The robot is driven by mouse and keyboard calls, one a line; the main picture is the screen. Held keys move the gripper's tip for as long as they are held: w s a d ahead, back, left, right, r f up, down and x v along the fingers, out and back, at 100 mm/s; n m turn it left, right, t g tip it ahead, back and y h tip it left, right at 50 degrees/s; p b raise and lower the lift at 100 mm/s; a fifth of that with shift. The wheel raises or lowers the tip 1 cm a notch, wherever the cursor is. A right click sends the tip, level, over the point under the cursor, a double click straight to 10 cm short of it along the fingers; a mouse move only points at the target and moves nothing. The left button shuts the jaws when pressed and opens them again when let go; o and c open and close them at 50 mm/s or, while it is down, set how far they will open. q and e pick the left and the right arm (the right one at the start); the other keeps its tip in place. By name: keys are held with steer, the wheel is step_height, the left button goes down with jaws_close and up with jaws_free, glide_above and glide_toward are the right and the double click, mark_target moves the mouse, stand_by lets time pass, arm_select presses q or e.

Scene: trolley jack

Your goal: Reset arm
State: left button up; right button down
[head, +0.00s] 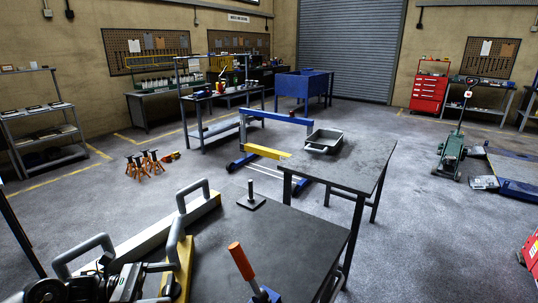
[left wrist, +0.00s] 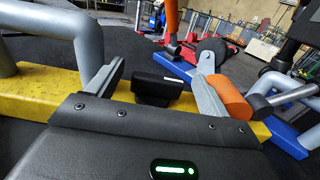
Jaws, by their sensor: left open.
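The blue trolley jack (head: 264,295) shows at the bottom edge of the head view with its orange-topped handle (head: 241,261) tilted up; most of its body is cut off. In the left wrist view an orange upright handle (left wrist: 171,20) and blue parts (left wrist: 172,66) show beyond the fingers. My left gripper (left wrist: 160,74) is open, its two grey fingers apart above a yellow bar (left wrist: 30,98) with grey tube handles (left wrist: 95,40). A small black block (left wrist: 158,92) shows between the fingers. In the head view my left gripper (head: 140,276) is low at the left, by the yellow bar (head: 182,268). My right gripper is out of view.
A dark worktable (head: 275,235) fills the foreground, with a flat base and upright pin (head: 251,198) on it. A second table (head: 350,165) bears a grey tray (head: 323,141). Orange stands (head: 145,163) and a green jack (head: 449,155) are on the floor. Open floor lies around them.

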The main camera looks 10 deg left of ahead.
mark_target(178, 289)
arm_select(q)
steer(key=x, duration=0.3)
steer(key=shift+d+f+p, duration=0.15)
steer(key=shift+d+p, duration=0.05)
steer(key=shift+p, duration=0.1)
steer(key=shift+a+r, duration=0.1)
steer(key=shift+r, duration=0.6)
steer(key=shift+f, duration=0.1)
